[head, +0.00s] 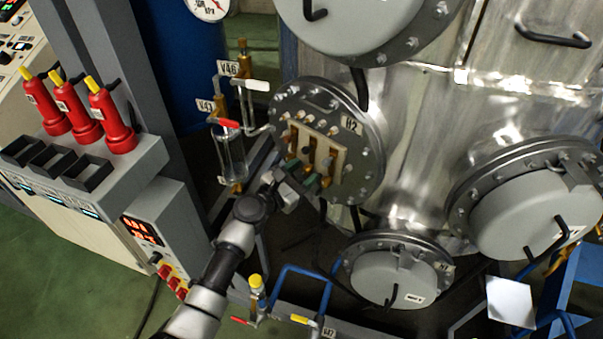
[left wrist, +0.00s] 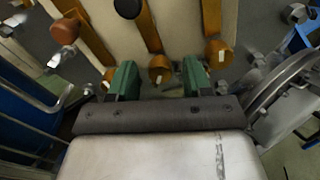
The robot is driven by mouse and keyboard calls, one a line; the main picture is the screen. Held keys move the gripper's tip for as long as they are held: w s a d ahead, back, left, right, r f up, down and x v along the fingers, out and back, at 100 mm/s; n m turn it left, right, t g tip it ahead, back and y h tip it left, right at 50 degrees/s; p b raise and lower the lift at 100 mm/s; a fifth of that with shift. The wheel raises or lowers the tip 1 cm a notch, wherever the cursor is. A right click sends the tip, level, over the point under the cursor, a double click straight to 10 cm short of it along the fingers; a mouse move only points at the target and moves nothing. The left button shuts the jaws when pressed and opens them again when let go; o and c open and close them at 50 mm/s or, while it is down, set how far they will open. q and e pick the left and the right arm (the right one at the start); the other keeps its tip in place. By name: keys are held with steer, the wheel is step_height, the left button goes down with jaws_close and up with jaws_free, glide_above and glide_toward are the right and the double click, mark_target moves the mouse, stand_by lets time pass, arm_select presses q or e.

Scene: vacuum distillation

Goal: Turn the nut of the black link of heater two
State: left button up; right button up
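Heater two is the round grey flange marked H2 (head: 351,124) on the steel vessel, with a cream terminal board and brass bars. In the left wrist view, the middle brass bar, the black link (left wrist: 146,32), has a black knob (left wrist: 128,8) at its far end and a brass nut (left wrist: 160,70) at its near end. My left gripper (head: 302,175) is at the board's lower edge. Its green fingers (left wrist: 160,80) are open, one on each side of that nut, with visible gaps. Contact cannot be told. My right gripper is not in view.
Another bar has a red-brown knob (left wrist: 65,31); a further brass nut (left wrist: 218,53) is just right of the right finger. Flange bolts surround the board. A glass vessel (head: 231,155) with valves stands left of heater two. Another round cover (head: 390,280) is below.

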arm_select(q)
jaws_close()
steer(key=c, duration=0.9)
jaws_free()
